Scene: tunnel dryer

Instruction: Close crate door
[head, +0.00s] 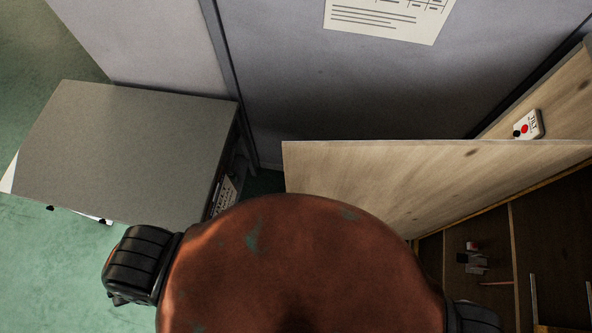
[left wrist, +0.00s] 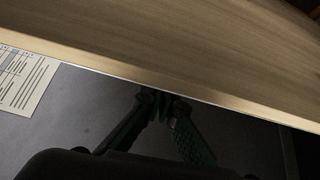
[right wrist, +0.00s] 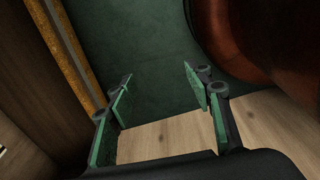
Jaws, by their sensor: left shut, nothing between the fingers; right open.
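The crate door (head: 420,175), a pale wooden panel, stands open, seen from above in the head view. It extends left from the crate (head: 470,210), whose dark inside shows at lower right. In the left wrist view a wooden panel (left wrist: 190,45), apparently the door, crosses the top. My left gripper (left wrist: 165,97) is shut and empty, its tips at the panel's lower edge; I cannot tell whether they touch. My right gripper (right wrist: 157,82) is open, above green floor, with pale wood (right wrist: 165,135) showing between and beyond its fingers. Neither gripper shows in the head view.
A grey cabinet (head: 130,145) stands at left. A grey wall (head: 350,90) with a paper sheet (head: 388,16) lies behind the door. A tilt label (head: 527,125) is on a wooden panel at right. Green floor (head: 40,260) is clear at lower left.

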